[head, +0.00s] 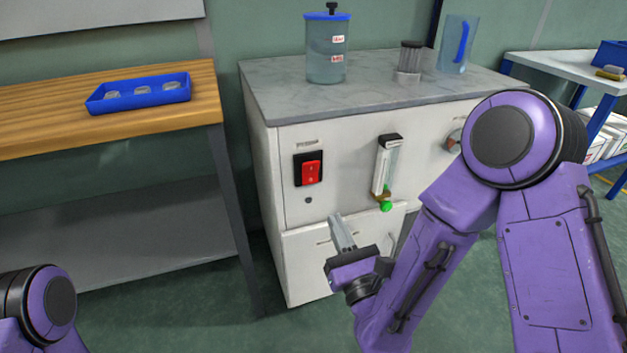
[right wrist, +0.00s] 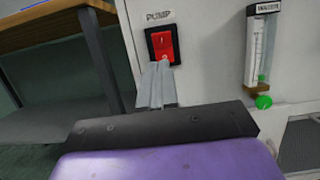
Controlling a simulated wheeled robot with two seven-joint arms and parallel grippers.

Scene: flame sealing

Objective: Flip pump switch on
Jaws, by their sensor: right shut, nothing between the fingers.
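The pump switch (head: 308,168) is a red rocker in a black frame on the cabinet's white front panel. In the right wrist view the red rocker (right wrist: 163,46) sits under a "PUMP" label. My right gripper (head: 337,222) is shut and empty, below and a little right of the switch in the head view. In the right wrist view the fingertips (right wrist: 157,66) overlap the switch's lower edge; I cannot tell whether they touch it. My left gripper is not in view; only part of my left arm shows at the lower left.
A flow meter with a green knob (head: 386,206) is right of the switch, labelled "WATER" in the right wrist view. A capped container (head: 326,68), a small clear vessel (head: 410,62) and a jug (head: 457,45) stand on the cabinet top. A wooden table (head: 45,122) holds a blue tray (head: 139,98).

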